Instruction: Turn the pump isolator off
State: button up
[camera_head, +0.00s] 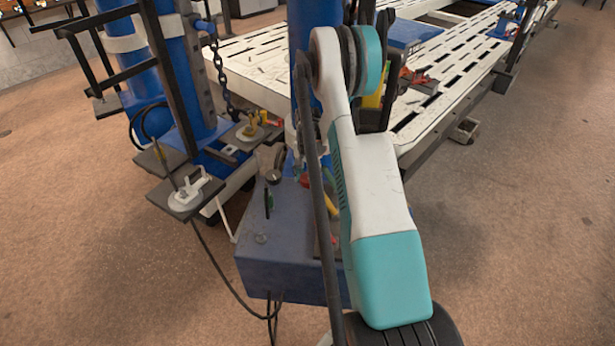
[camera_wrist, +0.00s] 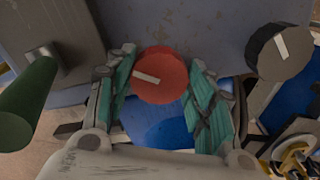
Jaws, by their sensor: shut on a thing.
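A round red knob (camera_wrist: 158,72) with a white pointer mark sits on a blue-grey panel in the wrist view. Its mark lies close to level, on the knob's left half, dipping slightly to the right. My gripper (camera_wrist: 162,82) has its teal-padded fingers on both sides of the knob and is shut on it. A black knob (camera_wrist: 281,52) with a near-upright, tilted white mark is to the right, apart from the fingers. No label is readable to show which is the pump isolator. In the head view my arm hides the gripper and the knob.
A dark green handle (camera_wrist: 27,105) on a grey plate stands close to my left finger. In the head view, a blue box (camera_head: 283,240) with cables is beside my arm. Blue posts and a hanging chain (camera_head: 221,75) stand left; a white slotted bench (camera_head: 445,75) lies behind.

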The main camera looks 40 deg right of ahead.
aim_at(308, 178)
jog(key=n, duration=0.7)
dwell(0.6)
jog(key=o, duration=1.1)
jog(key=shift+c, duration=0.2)
jog(key=shift+r, duration=0.1)
notch_tip(308, 178, up, 12)
